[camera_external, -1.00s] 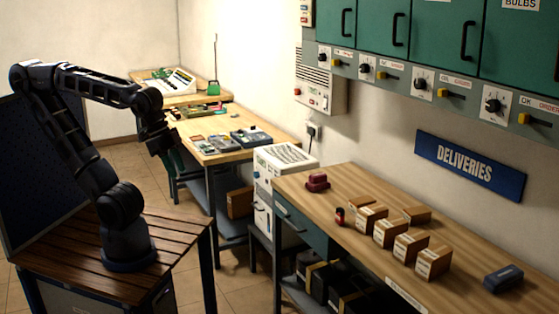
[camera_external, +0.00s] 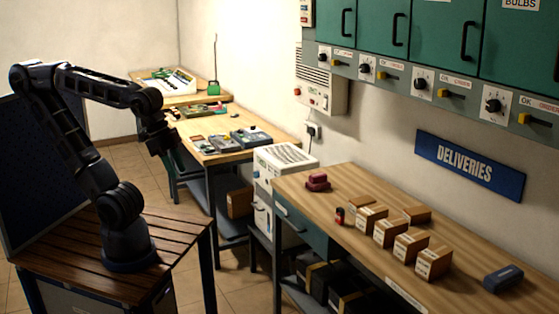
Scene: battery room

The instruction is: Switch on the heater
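A pale wall-mounted box (camera_external: 321,84) with louvred slots, a red control and small markings on its lower front looks like the heater. It hangs below and left of the green cabinets, and whether it is on cannot be told. My gripper (camera_external: 164,149) hangs from the bent arm at the left, pointing down, near the left edge of the middle workbench and well left of the wall box. It is dark and small in this view, so its fingers cannot be made out. No held thing shows.
The middle workbench (camera_external: 232,154) holds tools and trays. A white slotted-top unit (camera_external: 285,157) stands between it and the long wooden bench (camera_external: 325,188), which carries several cardboard boxes (camera_external: 388,232). A panel with knobs and yellow switches (camera_external: 390,76) runs under the green cabinets (camera_external: 437,30).

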